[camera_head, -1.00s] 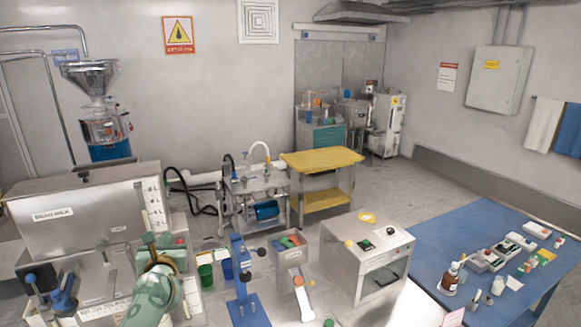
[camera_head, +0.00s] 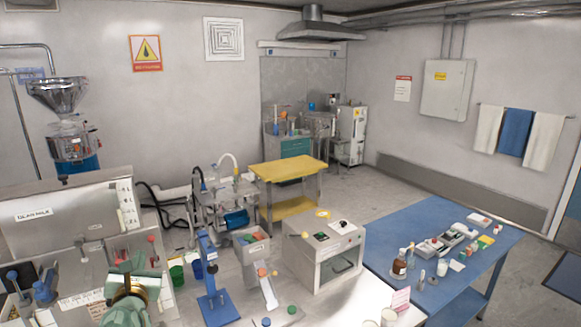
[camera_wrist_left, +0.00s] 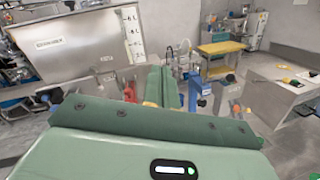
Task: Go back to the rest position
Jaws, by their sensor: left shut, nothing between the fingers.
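My left gripper (camera_head: 130,282) is at the lower left of the head view, green with a brass-coloured ring. It is in front of the steel bean-milk machine (camera_head: 65,215). In the left wrist view its green fingers (camera_wrist_left: 164,85) are together with nothing between them, and the machine (camera_wrist_left: 85,45) stands behind them to the left. My right gripper is in neither view.
A blue table (camera_head: 400,235) with bottles is further right. Open floor (camera_head: 370,185) lies behind.

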